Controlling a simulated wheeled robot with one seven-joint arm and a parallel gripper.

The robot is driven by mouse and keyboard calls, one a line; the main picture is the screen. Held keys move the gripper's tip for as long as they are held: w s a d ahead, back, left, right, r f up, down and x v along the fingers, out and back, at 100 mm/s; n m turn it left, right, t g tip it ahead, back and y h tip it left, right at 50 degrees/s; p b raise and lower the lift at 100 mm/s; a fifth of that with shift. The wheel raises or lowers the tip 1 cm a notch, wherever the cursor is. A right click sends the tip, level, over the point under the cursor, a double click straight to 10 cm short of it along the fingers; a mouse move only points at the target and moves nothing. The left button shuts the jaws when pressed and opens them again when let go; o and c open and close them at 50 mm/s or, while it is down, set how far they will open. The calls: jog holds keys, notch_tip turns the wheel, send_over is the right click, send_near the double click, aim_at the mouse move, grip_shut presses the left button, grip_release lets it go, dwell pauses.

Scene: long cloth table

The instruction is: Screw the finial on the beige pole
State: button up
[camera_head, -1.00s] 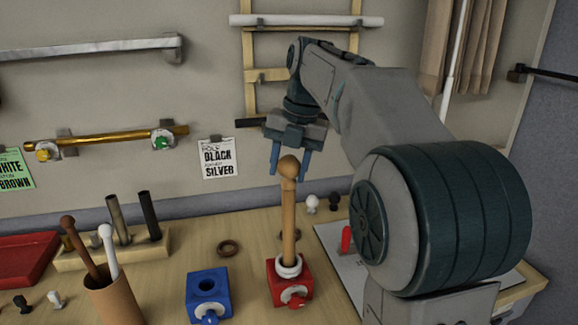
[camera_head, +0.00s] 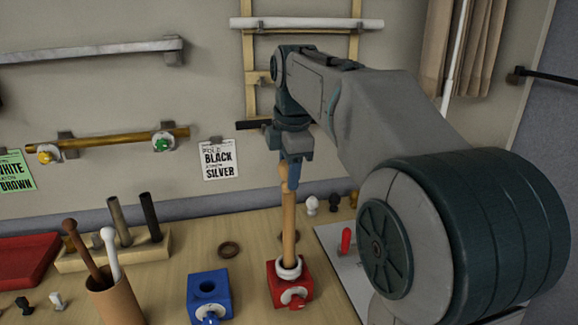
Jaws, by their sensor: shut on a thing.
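The beige pole (camera_head: 289,228) stands upright in the red block (camera_head: 290,282), with a white ring around its base. My gripper (camera_head: 289,178) is at the top of the pole, pointing down. It is shut on the wooden finial (camera_head: 285,186), which sits at the pole's top end. The fingers hide most of the finial, so I cannot tell how tightly it seats on the pole.
A blue block (camera_head: 209,296) with an empty hole stands left of the red block. A brown cup (camera_head: 116,300) holds a brown and a white rod. Small white (camera_head: 310,205) and black finials stand behind right, near a red-handled tool (camera_head: 346,241).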

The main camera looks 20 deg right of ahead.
jog(key=m+h+p, duration=0.1)
jog(key=m+p, duration=0.1)
jog(key=m, duration=0.5)
jog(key=shift+r, duration=0.15)
jog(key=m+g+h+p, duration=0.1)
jog(key=m+p, duration=0.1)
jog(key=m, duration=0.3)
jog(key=shift+m, duration=0.8)
jog(key=o, duration=1)
jog(key=shift+p, duration=0.35)
